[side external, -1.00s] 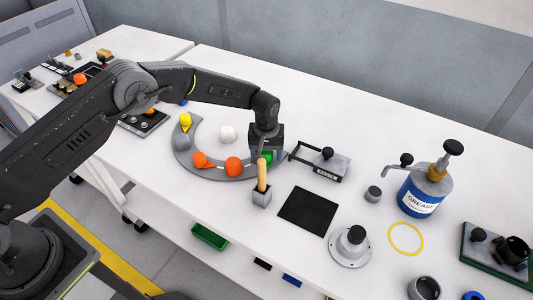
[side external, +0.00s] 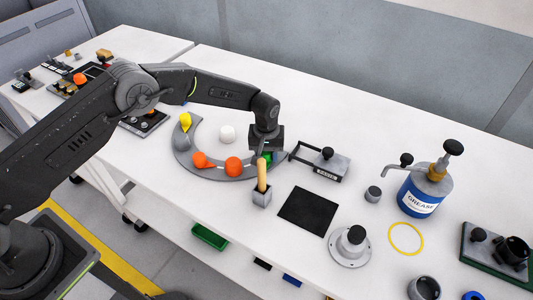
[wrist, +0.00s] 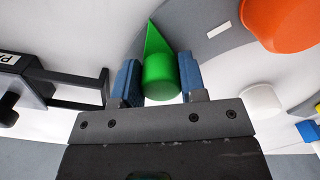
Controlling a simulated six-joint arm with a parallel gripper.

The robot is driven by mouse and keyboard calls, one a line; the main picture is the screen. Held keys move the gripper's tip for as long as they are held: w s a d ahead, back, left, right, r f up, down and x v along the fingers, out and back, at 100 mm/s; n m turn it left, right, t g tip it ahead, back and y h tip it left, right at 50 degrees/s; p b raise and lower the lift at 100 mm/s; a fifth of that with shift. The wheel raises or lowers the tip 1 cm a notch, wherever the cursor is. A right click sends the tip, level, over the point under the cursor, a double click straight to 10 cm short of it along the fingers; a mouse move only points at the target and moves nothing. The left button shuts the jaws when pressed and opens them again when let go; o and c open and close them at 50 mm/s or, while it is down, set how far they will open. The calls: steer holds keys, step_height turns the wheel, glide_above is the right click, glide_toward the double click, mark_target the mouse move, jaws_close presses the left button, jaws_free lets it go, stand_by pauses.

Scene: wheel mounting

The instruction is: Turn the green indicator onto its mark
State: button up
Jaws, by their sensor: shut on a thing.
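The green indicator (wrist: 163,70) has a round body and a pointed tip. In the wrist view it stands between the blue fingers of my gripper (wrist: 159,78), with the tip pointing up the picture. My gripper is shut on its round body. In the side view my gripper (side external: 266,151) is low over the right end of the grey curved plate (side external: 216,174), and only a little green shows under it. A short white mark (wrist: 219,30) lies on the plate, to the right of the green tip in the wrist view. I cannot tell which mark belongs to green.
Orange indicators (side external: 234,166) and a yellow one (side external: 185,121) stand along the plate. A white knob (side external: 227,133) stands inside the curve. A holder with a wooden handle (side external: 262,177) is close in front of my gripper. A black-framed fixture (side external: 326,160) stands close to its right.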

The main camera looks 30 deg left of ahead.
steer(key=m, duration=0.6)
steer(key=shift+a, duration=0.2)
steer(key=m, duration=0.6)
steer(key=shift+a, duration=0.1)
steer(key=shift+m, duration=0.3)
stand_by(0.4)
steer(key=o, duration=0.9)
step_height(320, 180, up, 14)
steer(key=shift+f, duration=0.1)
